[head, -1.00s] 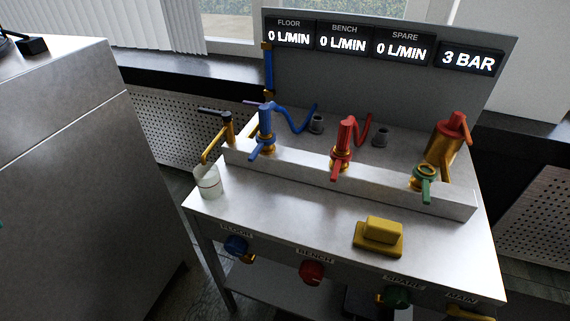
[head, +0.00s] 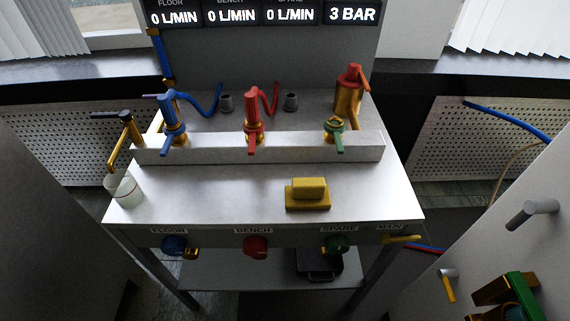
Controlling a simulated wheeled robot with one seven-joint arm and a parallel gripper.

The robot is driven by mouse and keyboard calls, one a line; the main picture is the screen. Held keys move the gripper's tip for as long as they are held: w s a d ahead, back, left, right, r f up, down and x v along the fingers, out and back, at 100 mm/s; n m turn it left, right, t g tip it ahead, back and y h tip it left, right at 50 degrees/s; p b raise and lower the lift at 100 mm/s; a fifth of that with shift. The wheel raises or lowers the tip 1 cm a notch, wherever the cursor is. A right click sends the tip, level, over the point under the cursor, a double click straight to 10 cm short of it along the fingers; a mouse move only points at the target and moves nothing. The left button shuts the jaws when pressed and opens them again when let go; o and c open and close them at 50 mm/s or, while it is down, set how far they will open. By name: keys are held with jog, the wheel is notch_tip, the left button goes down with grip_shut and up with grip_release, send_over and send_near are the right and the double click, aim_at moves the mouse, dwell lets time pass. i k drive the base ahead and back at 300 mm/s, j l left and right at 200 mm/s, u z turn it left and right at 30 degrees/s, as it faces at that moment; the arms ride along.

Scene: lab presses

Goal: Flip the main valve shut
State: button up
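The main valve's yellow lever (head: 401,239) sits at the right end of the bench's front edge, below the MAIN label (head: 390,227). The lever lies about level and points right. The valve body is hard to make out from this angle. The pressure display (head: 352,14) reads 3 BAR. The three flow displays (head: 232,16) read 0 L/MIN. My gripper is not in view.
Blue (head: 174,246), red (head: 256,247) and green (head: 337,243) knobs line the same front edge. A yellow block (head: 308,194) and a cup (head: 124,190) stand on the bench top (head: 225,195). A panel with pegs (head: 533,212) and a green-and-brass fitting (head: 515,295) stands at right.

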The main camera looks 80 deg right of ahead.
aim_at(386, 238)
jog(key=j+z, duration=0.5)
jog(key=j, duration=0.15)
jog(key=k+l+z, duration=0.1)
jog(key=z, duration=0.65)
jog(key=l+z, duration=0.2)
jog(key=z, duration=0.15)
jog(key=i+l+z, duration=0.1)
jog(key=z, duration=0.25)
jog(key=i+l+z, duration=0.1)
jog(key=z, duration=0.25)
